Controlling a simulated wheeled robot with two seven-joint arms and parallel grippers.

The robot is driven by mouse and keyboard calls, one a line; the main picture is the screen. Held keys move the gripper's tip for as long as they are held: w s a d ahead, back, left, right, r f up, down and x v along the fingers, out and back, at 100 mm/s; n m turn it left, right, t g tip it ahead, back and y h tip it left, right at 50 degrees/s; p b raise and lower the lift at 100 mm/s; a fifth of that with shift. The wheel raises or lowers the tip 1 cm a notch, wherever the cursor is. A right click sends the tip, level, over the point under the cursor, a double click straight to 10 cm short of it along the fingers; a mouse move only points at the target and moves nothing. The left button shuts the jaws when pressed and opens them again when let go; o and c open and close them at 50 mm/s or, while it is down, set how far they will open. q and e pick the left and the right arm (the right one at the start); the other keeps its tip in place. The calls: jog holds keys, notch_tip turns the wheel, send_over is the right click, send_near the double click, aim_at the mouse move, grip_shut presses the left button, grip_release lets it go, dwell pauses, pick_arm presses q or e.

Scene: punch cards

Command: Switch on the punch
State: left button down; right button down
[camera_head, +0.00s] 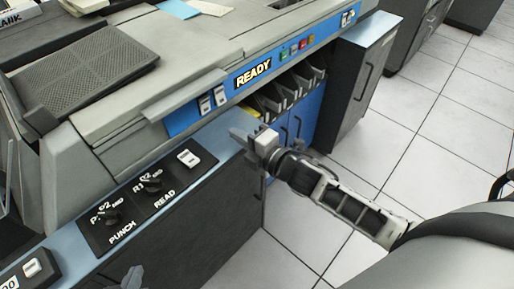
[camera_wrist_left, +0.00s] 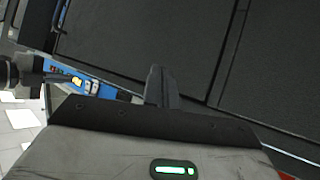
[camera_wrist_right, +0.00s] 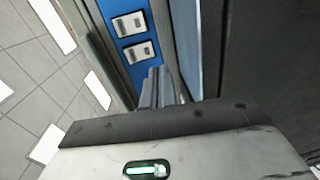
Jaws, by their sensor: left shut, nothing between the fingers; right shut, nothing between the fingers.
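The machine has a black panel (camera_head: 135,215) with two knobs, one labelled PUNCH (camera_head: 105,217) and one labelled READ (camera_head: 152,184). A white rocker switch (camera_head: 188,158) sits at the panel's right end. Two more white switches (camera_head: 212,99) are on the blue strip beside the READY sign; they also show in the right wrist view (camera_wrist_right: 134,38). My right gripper (camera_head: 240,138) is shut and empty, in front of the blue strip and apart from the panel. My left gripper (camera_head: 133,274) is shut and empty, low at the front, below the black panel. Its fingers also show in the left wrist view (camera_wrist_left: 160,87).
Another white switch (camera_head: 32,268) is at the lower left corner. Card slots (camera_head: 285,90) lie under the READY strip. A grey cabinet (camera_head: 360,75) stands to the right. The tiled floor (camera_head: 425,110) there is open.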

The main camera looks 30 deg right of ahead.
jog(key=v, duration=0.2)
jog(key=f+v, duration=0.1)
jog(key=v, duration=0.2)
jog(key=shift+s+d+f, duration=0.1)
jog(key=shift+s, duration=0.1)
jog(key=s+a+f+m+g+h, duration=0.1)
jog(key=s+a+f+m+g, duration=0.1)
jog(key=s+m, duration=0.4)
jog(key=s+a+f+m+g+h, duration=0.1)
jog(key=s+a+f+m+g, duration=0.2)
jog(key=s+m, duration=0.4)
jog(key=f+m+p, duration=0.1)
jog(key=m, duration=0.6)
jog(key=shift+a+h, duration=0.3)
